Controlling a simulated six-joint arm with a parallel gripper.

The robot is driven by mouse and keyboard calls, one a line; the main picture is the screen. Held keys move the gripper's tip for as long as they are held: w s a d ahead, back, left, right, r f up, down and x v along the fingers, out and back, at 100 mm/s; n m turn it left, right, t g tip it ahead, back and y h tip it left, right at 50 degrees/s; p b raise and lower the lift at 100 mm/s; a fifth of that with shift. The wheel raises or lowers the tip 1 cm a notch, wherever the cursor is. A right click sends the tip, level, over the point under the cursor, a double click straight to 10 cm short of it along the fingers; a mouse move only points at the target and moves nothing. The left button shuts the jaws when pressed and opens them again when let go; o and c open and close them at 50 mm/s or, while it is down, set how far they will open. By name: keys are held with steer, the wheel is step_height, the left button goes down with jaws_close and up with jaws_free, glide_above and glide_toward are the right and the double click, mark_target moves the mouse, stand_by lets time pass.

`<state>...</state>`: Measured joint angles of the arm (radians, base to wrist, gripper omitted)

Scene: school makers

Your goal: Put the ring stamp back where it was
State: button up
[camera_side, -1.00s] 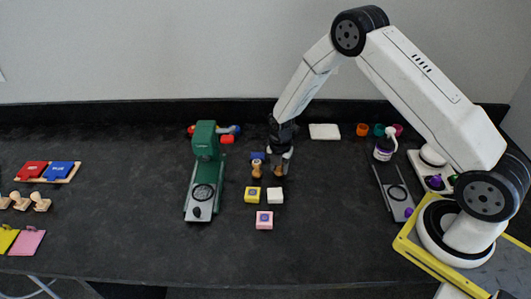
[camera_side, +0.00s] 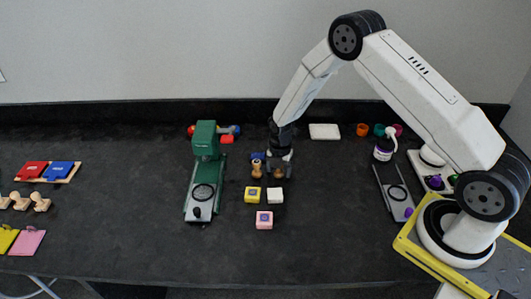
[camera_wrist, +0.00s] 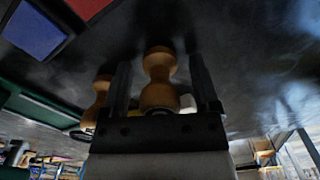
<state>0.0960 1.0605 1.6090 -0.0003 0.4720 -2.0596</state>
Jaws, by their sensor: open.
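Two wooden-handled stamps stand upright side by side near the middle of the table. The left one (camera_side: 257,170) also shows in the wrist view (camera_wrist: 99,94). My gripper (camera_side: 278,173) is at the right one, which the fingers largely hide in the side view. In the wrist view this stamp (camera_wrist: 158,70) stands between the two open fingers (camera_wrist: 160,85), with a gap on each side of its handle. I cannot tell from the stamps' undersides, which are hidden, which is the ring stamp.
A green press (camera_side: 204,140) stands left. A blue pad (camera_wrist: 35,29) is behind the stamps. A grey-railed device (camera_side: 395,195) stands right, with clear table between.

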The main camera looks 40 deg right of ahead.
steer(key=shift+r, duration=0.2)
step_height(320, 180, up, 12)
steer(key=shift+f, duration=0.2)
steer(key=shift+r, duration=0.15)
stand_by(0.3)
stand_by(0.6)
steer(key=shift+s+r, duration=0.1)
steer(key=shift+r, duration=0.1)
steer(key=s+a+r+m+t, duration=0.1)
steer(key=s+r+m, duration=0.3)
steer(key=s+m, duration=0.5)
steer(key=s+a+r+m+t, duration=0.1)
steer(key=s+a+r+m, duration=0.2)
steer(key=s+m, duration=0.6)
steer(key=shift+s+a+r+m+t, duration=0.3)
steer(key=shift+r+m, duration=0.5)
steer(key=shift+m, duration=1.4)
